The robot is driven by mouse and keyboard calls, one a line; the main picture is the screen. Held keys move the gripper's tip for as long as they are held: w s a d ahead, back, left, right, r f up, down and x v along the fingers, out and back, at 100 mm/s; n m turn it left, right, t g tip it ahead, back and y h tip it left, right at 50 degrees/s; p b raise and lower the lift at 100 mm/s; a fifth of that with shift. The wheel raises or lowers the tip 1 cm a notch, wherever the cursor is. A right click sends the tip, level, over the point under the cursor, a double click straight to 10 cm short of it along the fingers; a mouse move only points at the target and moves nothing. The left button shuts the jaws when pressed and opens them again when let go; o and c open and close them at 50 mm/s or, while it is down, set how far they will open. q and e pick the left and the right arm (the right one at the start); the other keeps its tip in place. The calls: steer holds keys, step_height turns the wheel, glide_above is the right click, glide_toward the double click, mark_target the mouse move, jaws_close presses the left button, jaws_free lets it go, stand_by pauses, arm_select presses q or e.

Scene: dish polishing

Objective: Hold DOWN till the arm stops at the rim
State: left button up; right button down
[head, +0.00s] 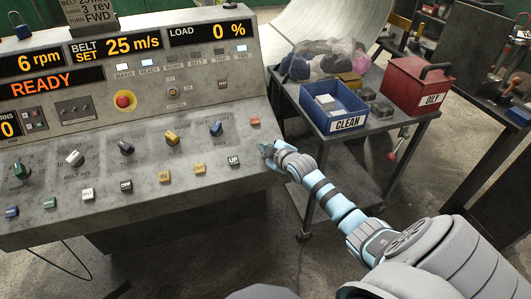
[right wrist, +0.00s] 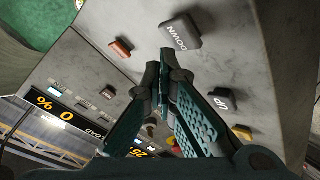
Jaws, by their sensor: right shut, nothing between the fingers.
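The grey DOWN button (right wrist: 181,30) sits on the sloped console panel, seen in the right wrist view. In the head view my right gripper (head: 267,150) covers its place. My right gripper (right wrist: 166,62) is shut and empty, its fingertips close below the DOWN button in the wrist view. I cannot tell whether they touch it. The grey UP button (right wrist: 222,98) lies to the right of the fingertips and also shows in the head view (head: 234,161). My left gripper is not in view. The machine arm and the rim are not recognisable in either view.
The console (head: 120,150) carries knobs, a red emergency button (head: 124,100) and displays reading READY and LOAD 0 %. A small red button (head: 255,120) is near my right gripper. A blue CLEAN bin (head: 333,107) and red OILY box (head: 415,85) stand on a cart at right.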

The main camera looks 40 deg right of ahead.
steer(key=shift+w+f+b, duration=0.1)
steer(key=shift+f+b, duration=0.25)
steer(key=shift+f, duration=0.1)
steer(key=shift+w+d+f+b, duration=0.1)
steer(key=shift+w+f+b, duration=0.05)
steer(key=shift+f+b, duration=0.35)
stand_by(0.8)
stand_by(5.4)
steer(key=shift+s+r+p, duration=0.3)
steer(key=shift+r+p, duration=0.65)
steer(key=shift+p, duration=0.25)
